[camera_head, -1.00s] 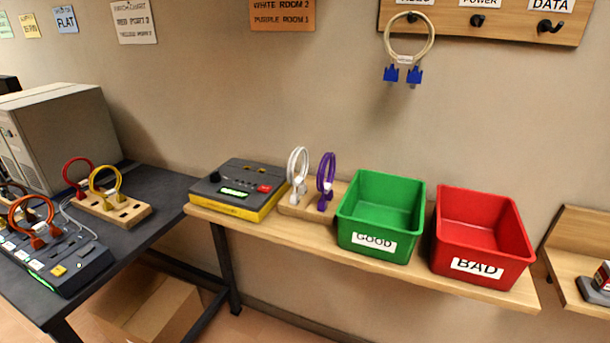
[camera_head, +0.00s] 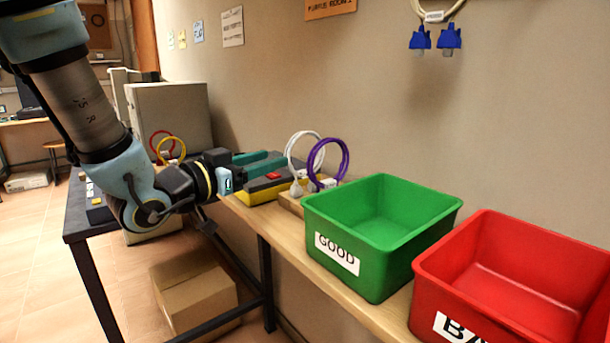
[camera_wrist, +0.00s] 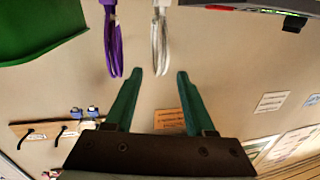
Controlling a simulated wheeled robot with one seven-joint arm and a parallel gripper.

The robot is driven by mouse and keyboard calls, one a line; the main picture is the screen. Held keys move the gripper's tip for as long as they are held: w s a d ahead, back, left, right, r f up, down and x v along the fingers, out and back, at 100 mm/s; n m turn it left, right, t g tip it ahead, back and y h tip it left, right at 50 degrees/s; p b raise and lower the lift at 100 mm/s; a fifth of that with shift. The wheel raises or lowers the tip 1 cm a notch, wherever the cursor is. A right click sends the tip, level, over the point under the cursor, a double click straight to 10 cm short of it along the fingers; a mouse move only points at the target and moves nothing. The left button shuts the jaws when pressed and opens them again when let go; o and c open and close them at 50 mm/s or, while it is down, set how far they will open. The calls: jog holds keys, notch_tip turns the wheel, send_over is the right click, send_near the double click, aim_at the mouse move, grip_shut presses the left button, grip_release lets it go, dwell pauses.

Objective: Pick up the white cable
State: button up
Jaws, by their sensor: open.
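The white cable (camera_head: 293,159) is a looped cable standing on a wooden block (camera_head: 287,203) on the wall shelf, just left of the looped purple cable (camera_head: 345,160). My gripper (camera_head: 264,163) has green fingers, is open, and points toward the white cable from the left in the head view. In the wrist view, which appears upside down, the white cable (camera_wrist: 160,45) hangs between and just beyond the two open fingertips (camera_wrist: 160,72). The purple cable (camera_wrist: 112,45) is outside the fingers to the left. Nothing is between the finger pads.
A green GOOD bin (camera_head: 330,215) and a red BAD bin (camera_head: 440,285) stand right of the cables. The grey and yellow tester (camera_head: 270,187) is beneath my gripper. A cable with blue plugs (camera_head: 436,38) hangs on the wall. A cardboard box (camera_head: 195,295) sits on the floor below.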

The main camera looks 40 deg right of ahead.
aim_at(288, 152)
jog(key=d, duration=0.4)
jog(key=shift+w+r+p, duration=0.1)
jog(key=shift+w+p, duration=0.15)
jog(key=shift+p, duration=0.15)
jog(key=shift+w+d+f+p, duration=0.1)
jog(key=shift+w+d+p, duration=0.15)
jog(key=shift+d, duration=0.75)
jog(key=shift+w+d+f+p, duration=0.15)
jog(key=shift+d+p, duration=0.25)
jog(key=shift+d, duration=0.55)
jog(key=shift+w+d+r+p, duration=0.1)
jog(key=shift+w+d+p, duration=0.15)
jog(key=shift+d, duration=0.75)
jog(key=shift+c, duration=0.2)
grip_shut()
